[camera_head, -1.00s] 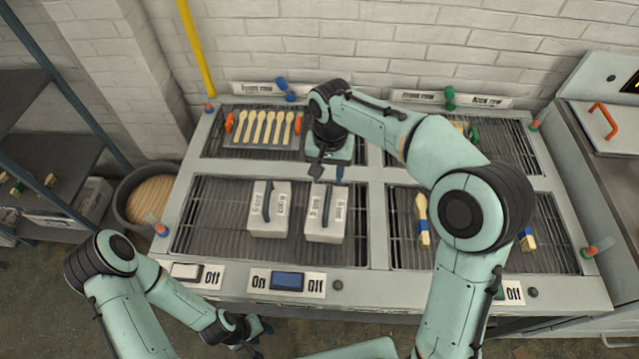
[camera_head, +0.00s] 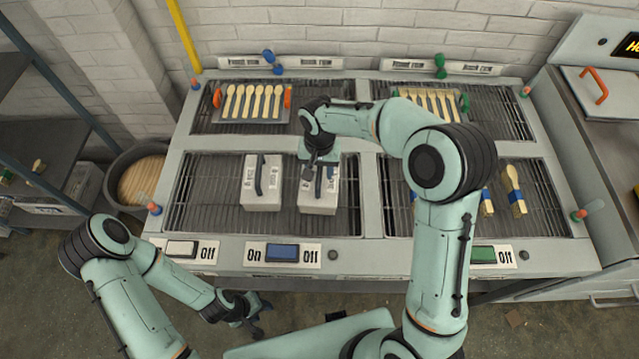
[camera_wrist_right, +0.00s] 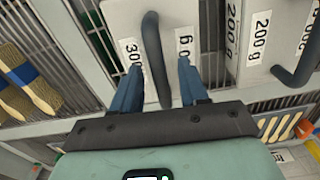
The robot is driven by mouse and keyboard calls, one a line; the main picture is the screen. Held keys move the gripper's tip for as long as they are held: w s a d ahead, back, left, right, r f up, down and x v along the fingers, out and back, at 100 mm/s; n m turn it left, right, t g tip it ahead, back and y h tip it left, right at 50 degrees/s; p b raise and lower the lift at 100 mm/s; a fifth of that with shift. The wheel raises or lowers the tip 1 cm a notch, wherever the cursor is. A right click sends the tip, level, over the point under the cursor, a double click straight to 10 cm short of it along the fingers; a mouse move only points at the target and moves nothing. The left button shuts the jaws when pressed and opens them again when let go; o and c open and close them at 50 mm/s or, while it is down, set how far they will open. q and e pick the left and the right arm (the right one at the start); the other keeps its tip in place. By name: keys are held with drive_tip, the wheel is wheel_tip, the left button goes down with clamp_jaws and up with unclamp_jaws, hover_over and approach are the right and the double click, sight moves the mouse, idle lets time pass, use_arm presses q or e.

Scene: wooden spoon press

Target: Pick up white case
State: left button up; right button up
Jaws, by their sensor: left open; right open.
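Two white cases with dark bar handles stand side by side on the front-left grill, the left case (camera_head: 262,197) and the right case (camera_head: 319,203). My right gripper (camera_head: 319,180) is over the right case, pointing down. In the right wrist view this case (camera_wrist_right: 182,20) has a 300 g label, and its dark handle (camera_wrist_right: 155,60) shows between the open blue fingers (camera_wrist_right: 158,72). I cannot tell how deep the fingers reach around it. The other case (camera_wrist_right: 258,35) is marked 200 g. My left gripper (camera_head: 252,308) is open and empty, low in front of the grill table.
Wooden spoons (camera_head: 252,101) lie on the back-left grill; brushes (camera_head: 514,190) lie on the front-right one. Switches, including a blue one (camera_head: 282,252), line the table's front edge. A round bin (camera_head: 140,180) stands left. The grill left of the cases is clear.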

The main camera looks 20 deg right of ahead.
drive_tip(key=shift+f, duration=0.55)
clamp_jaws()
drive_tip(key=shift+r, duration=0.1)
